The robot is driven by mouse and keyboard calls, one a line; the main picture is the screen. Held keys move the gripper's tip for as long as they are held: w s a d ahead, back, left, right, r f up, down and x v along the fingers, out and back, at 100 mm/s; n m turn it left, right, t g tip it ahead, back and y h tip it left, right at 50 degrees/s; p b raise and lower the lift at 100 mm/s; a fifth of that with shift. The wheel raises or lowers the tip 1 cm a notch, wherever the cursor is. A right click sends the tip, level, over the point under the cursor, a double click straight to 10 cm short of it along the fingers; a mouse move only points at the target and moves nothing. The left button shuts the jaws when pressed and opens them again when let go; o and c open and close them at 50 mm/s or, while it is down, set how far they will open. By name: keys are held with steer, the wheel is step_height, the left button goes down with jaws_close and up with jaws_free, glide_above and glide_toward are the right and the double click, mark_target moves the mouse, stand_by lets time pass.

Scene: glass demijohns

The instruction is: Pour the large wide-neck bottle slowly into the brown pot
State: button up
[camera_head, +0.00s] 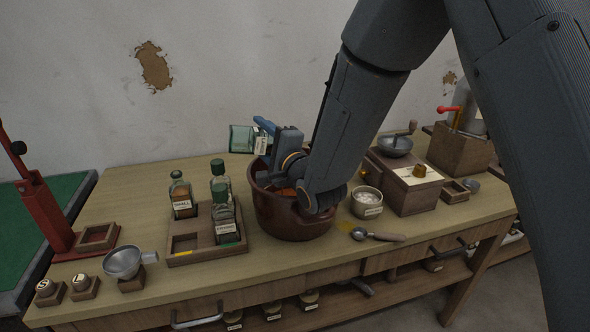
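The large wide-neck bottle (242,139) is pale green clear glass with a white label. It is tipped onto its side, roughly level, above the back left of the brown pot. My gripper (266,130), with blue fingers, appears closed around it near the label; the far finger is partly hidden. The bottle's right end is hidden behind my gripper, and I see no stream of liquid. The brown pot (285,222) stands on the table below my wrist. Something orange shows inside it, but my arm covers much of its opening.
A wooden rack (206,252) with several green-stoppered bottles stands left of the pot. A small labelled bowl (367,203), a spoon (378,236) and a wooden grinder (408,185) are to the right. A metal funnel (123,262) sits front left. The table's back left is clear.

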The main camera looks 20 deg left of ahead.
mark_target(251, 128)
steer(key=shift+d+m+b, duration=0.1)
steer(key=shift+m+b, duration=0.3)
stand_by(0.8)
steer(key=n+h+p, duration=0.1)
steer(key=n+p, duration=0.2)
steer(key=n, duration=0.2)
steer(key=a+r+n+h+p, duration=0.1)
steer(key=n+h+p, duration=0.1)
steer(key=n+p, duration=0.2)
steer(key=s+a+r+n+g+h+p, duration=0.1)
steer(key=n+p, duration=0.2)
steer(key=n, duration=0.2)
steer(key=shift+r+n+h, duration=0.1)
steer(key=shift+n+h, duration=0.2)
steer(key=shift+h, duration=0.1)
steer(key=shift+s+a+f+n+t+h+p, duration=0.15)
steer(key=shift+a+f+n+t+h+p, duration=0.15)
steer(key=shift+n+p, duration=0.4)
steer(key=shift+s+a+f+n+t+h+p, duration=0.15)
steer(key=shift+a+f+n+h+p, duration=0.2)
steer(key=shift+n+p, duration=0.35)
